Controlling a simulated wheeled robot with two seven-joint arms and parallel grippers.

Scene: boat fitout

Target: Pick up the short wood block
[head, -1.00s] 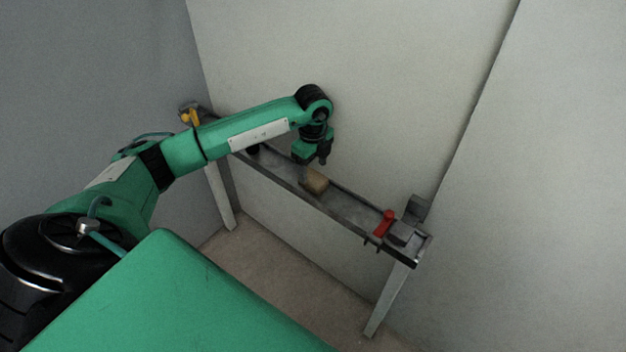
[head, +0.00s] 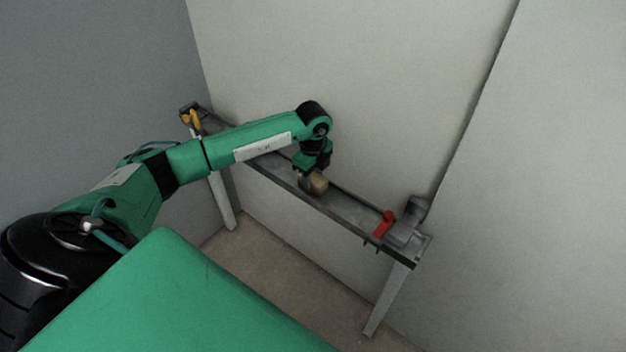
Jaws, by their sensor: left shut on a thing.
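The short wood block (head: 319,184) is a small tan piece on the narrow grey bench (head: 350,210) along the wall. My left gripper (head: 312,180) reaches down from above and is shut on the block. The fingers hide part of the block. Whether the block is clear of the bench top cannot be told. My right gripper is not in view.
A red object (head: 384,224) sits near the bench's right end, beside a grey vise-like fitting (head: 413,215). A yellow-orange object (head: 192,119) is at the far left end. The wall stands close behind the bench. The bench top between block and red object is clear.

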